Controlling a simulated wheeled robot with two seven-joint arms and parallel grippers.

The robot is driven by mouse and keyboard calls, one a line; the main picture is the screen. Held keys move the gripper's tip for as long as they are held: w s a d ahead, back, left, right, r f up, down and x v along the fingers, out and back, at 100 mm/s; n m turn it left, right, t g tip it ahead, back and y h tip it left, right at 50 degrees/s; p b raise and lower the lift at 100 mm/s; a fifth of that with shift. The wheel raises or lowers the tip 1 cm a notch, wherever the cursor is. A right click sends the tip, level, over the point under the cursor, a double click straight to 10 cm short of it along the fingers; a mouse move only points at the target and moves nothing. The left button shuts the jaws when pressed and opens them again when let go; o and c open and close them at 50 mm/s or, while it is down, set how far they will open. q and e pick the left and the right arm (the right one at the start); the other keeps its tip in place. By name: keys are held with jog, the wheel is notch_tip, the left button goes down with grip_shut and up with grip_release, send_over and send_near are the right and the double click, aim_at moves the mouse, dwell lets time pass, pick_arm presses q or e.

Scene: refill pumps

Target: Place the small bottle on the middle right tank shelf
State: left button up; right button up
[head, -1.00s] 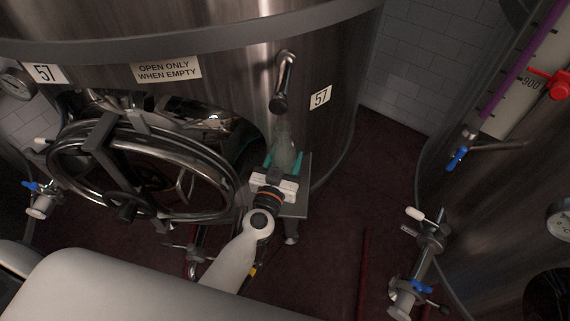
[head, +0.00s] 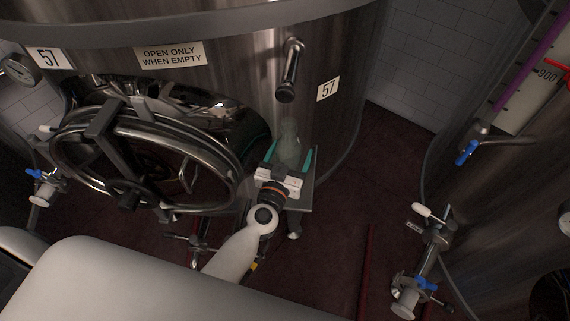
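The small bottle (head: 289,143) is pale green, see-through and upright in the head view, below the tank's bent spout. The grey tank shelf (head: 302,196) juts from the tank beneath it. The bottle appears to stand over the shelf, but its base is hidden behind my gripper, so contact is unclear. My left gripper (head: 291,156) reaches over the shelf from the front. Its teal fingers are spread on both sides of the bottle, with the fingertips apart from the glass. My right gripper is not in view.
The steel tank (head: 340,60) rises just behind the bottle, with the metal spout (head: 290,70) above it. A round hatch with a handwheel (head: 128,200) is close on the left. Another tank with blue-handled valves (head: 428,285) stands right. Dark red floor lies between.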

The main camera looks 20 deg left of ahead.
pick_arm(q)
jog(key=s+b, duration=0.1)
jog(key=s, duration=1.1)
jog(key=shift+a+b, duration=0.15)
jog(key=shift+b, duration=0.25)
